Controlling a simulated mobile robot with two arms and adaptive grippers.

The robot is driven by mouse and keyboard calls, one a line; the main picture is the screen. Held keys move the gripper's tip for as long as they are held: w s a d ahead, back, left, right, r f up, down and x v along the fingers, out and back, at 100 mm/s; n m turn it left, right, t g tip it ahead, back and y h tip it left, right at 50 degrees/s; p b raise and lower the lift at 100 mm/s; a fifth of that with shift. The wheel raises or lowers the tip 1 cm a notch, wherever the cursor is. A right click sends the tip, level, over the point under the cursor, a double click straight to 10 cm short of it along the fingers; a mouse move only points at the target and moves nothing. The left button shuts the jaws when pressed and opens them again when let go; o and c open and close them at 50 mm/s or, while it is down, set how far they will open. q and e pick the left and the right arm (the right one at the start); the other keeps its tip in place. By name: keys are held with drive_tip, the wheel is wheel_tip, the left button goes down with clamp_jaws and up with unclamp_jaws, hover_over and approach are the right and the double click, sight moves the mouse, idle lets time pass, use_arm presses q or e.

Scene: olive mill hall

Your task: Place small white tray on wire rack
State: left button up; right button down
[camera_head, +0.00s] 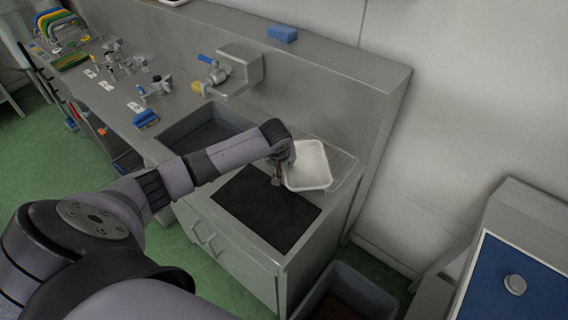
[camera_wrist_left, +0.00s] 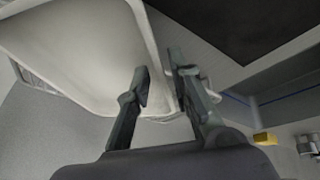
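The small white tray (camera_head: 312,166) is a shallow rectangular dish at the right end of the sink counter. In the head view it overlaps the wire rack (camera_head: 343,163), whose wires show along its right side. I cannot tell whether the tray touches the rack. My left gripper (camera_head: 277,178) is at the tray's left edge. My right gripper is out of view.
A black mat (camera_head: 267,207) lies on the counter in front of the tray. A sink (camera_head: 205,128) is to the left, with a wall-mounted unit (camera_head: 240,68) behind it. A blue sponge (camera_head: 282,34) sits on the back ledge. A grey bin (camera_head: 345,293) stands below the counter's right end.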

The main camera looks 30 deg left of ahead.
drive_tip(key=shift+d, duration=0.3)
use_arm(q)
drive_tip(key=shift+r, duration=0.1)
